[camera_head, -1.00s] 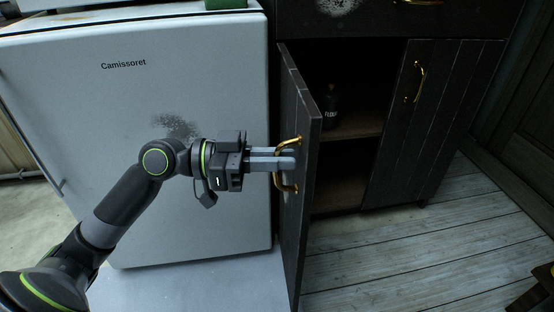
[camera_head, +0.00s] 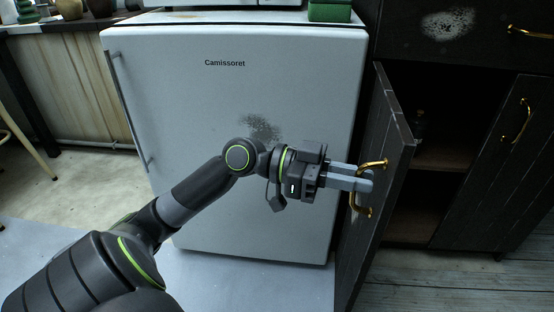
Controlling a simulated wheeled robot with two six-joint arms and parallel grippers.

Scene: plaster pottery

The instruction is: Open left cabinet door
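The dark wooden left cabinet door (camera_head: 390,150) stands swung open, seen nearly edge-on, with its outer face toward the fridge. Its brass handle (camera_head: 362,210) is on that face. My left gripper (camera_head: 366,180) reaches in from the left with its fingers at the handle, between its upper and lower ends. The fingers look close together, but whether they are closed around the bar is hard to see. The cabinet interior (camera_head: 440,158) shows a shelf and a dark bottle (camera_head: 420,122), partly hidden by the door. My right gripper is not in view.
A white fridge (camera_head: 215,95) stands directly left of the door, behind my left arm. The closed right cabinet door (camera_head: 505,165) has its own brass handle (camera_head: 516,122). A drawer (camera_head: 480,35) sits above. Bare floor (camera_head: 450,285) lies in front of the cabinet.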

